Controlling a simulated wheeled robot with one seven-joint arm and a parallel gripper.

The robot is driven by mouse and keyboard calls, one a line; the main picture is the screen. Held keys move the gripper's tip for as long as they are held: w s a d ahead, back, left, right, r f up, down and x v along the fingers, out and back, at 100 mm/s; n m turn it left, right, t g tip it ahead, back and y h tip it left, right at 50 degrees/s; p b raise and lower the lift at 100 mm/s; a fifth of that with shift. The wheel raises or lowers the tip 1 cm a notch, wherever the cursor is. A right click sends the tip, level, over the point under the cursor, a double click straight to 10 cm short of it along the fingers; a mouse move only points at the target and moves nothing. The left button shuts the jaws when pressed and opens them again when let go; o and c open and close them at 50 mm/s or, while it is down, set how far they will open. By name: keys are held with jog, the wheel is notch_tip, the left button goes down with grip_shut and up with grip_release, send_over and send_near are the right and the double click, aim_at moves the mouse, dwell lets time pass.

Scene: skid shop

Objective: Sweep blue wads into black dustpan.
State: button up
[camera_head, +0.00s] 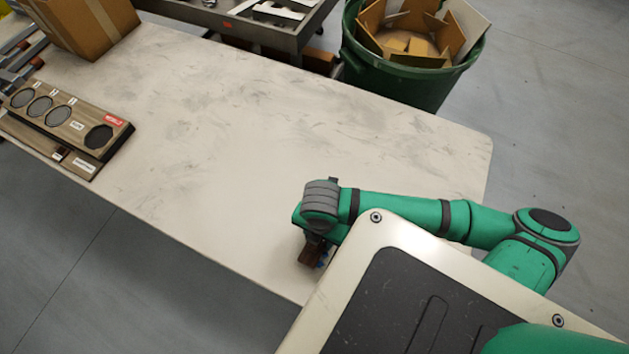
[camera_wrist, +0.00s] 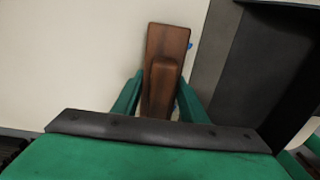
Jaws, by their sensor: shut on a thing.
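My gripper (camera_head: 316,241) is low over the near edge of the pale table, shut on a brown wooden brush (camera_head: 309,256). In the wrist view the brush (camera_wrist: 168,40) stands between the green fingers of my gripper (camera_wrist: 158,85). Small bits of blue wads (camera_wrist: 190,45) show just right of the brush, mostly hidden behind it. A little blue (camera_head: 322,263) also shows beside the brush in the head view. The black dustpan (camera_wrist: 255,75), with a grey sloping lip, fills the right of the wrist view, close to the brush. I cannot make it out in the head view.
The pale table (camera_head: 230,130) is mostly bare. A wooden holder with round recesses (camera_head: 65,120) and a cardboard box (camera_head: 85,25) stand at its left end. A green bin of cardboard (camera_head: 405,80) and a grey metal cart (camera_head: 270,30) stand beyond its far edge.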

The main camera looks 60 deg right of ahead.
jog(key=shift+s+d, duration=0.1)
jog(key=shift+s, duration=0.8)
jog(key=shift+s, duration=0.1)
jog(key=shift+s+d+r, duration=0.15)
jog(key=shift+s, duration=1.3)
jog(key=shift+s+d+r, duration=0.1)
jog(key=shift+s, duration=1.35)
jog(key=shift+s, duration=0.1)
jog(key=shift+s+d+r, duration=0.1)
jog(key=shift+s, duration=1.25)
jog(key=shift+w, duration=0.15)
